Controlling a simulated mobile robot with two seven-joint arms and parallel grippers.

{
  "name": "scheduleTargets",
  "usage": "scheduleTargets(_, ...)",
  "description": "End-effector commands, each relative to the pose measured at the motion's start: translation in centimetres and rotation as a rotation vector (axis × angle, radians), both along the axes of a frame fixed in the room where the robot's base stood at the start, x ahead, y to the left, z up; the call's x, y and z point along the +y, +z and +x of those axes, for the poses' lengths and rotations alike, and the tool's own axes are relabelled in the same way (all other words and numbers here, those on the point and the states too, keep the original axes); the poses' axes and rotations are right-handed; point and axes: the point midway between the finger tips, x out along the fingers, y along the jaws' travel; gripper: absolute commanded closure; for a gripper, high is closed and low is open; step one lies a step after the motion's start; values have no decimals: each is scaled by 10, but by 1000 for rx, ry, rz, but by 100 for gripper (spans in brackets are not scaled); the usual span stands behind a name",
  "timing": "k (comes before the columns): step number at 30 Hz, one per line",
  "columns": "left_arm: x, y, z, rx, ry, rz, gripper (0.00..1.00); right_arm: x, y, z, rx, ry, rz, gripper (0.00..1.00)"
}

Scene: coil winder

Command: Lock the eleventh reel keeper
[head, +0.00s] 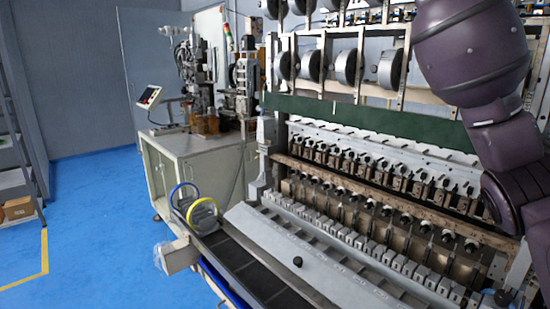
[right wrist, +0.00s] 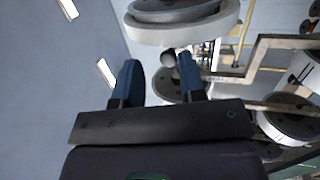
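Reels with pale rims and dark hubs (head: 390,68) hang in rows on the metal rack at the top of the coil winder in the head view. In the right wrist view, one large reel (right wrist: 185,28) is close above my fingers. Another reel (right wrist: 290,118) is at the right. My right gripper (right wrist: 159,64) has its two blue fingers apart. A small grey round knob shows beyond the fingertips; I cannot tell whether it is a keeper or whether the fingers touch it. I cannot pick out the eleventh keeper. My left gripper is not in view.
A metal rack frame (right wrist: 240,65) runs beside the reels near my right gripper. In the head view, a green panel (head: 365,119) lies below the reels, above rows of winding heads. A white cabinet (head: 190,165) stands at left.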

Motion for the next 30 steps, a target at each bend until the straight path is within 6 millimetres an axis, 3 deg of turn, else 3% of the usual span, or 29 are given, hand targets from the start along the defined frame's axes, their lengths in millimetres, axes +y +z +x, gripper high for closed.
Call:
scheduleTargets(12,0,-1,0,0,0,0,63,2,-3,1,5,1,1,63)
scheduleTargets(30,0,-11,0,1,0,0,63,37,-3,-15,5,2,1,63)
